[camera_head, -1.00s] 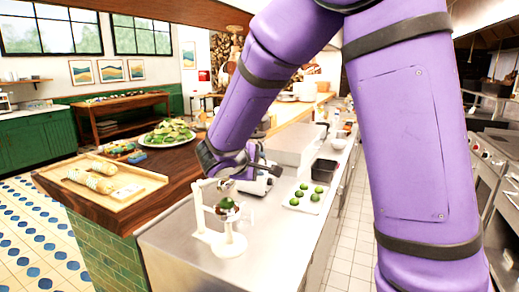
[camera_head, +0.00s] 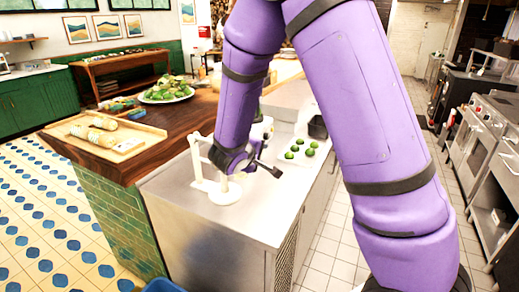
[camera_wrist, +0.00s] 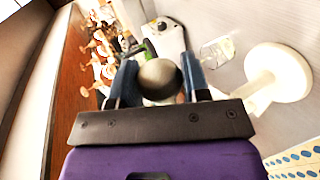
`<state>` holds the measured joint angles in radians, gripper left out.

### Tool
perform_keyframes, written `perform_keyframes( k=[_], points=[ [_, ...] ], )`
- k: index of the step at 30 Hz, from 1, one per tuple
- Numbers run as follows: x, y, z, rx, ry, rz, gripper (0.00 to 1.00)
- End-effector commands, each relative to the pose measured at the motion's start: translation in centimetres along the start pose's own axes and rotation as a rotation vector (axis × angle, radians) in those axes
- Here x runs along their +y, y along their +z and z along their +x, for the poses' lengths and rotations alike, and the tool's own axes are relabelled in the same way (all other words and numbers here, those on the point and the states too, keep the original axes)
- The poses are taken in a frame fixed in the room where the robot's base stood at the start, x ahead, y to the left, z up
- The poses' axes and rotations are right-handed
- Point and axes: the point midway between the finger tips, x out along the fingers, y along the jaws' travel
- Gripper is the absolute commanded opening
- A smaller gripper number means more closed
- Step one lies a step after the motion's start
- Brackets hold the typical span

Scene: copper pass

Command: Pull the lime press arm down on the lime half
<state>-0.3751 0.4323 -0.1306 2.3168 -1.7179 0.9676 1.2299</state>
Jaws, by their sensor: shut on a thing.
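The white lime press stands on the steel counter; its upright frame (camera_head: 197,160) and round base (camera_head: 225,191) show in the head view. The round base shows at the right of the wrist view (camera_wrist: 280,72). I cannot make out the lime half in the press.
A white tray of several green limes (camera_head: 300,151) lies right of the press. A wooden tray (camera_head: 72,131) with wrapped rolls and a plate of greens (camera_head: 166,94) sit on the wooden counter. Bare steel counter (camera_head: 255,220) lies in front of the press.

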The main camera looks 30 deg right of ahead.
Motion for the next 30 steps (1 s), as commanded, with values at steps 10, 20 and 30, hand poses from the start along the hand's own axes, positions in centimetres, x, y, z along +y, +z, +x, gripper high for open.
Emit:
perform_keyframes(
  k=[10, 20, 30],
  points=[
    [-0.1, -0.1, 0.0, 0.003, 0.000, -0.002, 0.00],
    [0.0, -0.1, 0.0, 0.002, 0.001, -0.001, 0.66],
    [0.0, -0.2, -2.9, 0.006, 0.001, 0.000, 0.66]
  ],
)
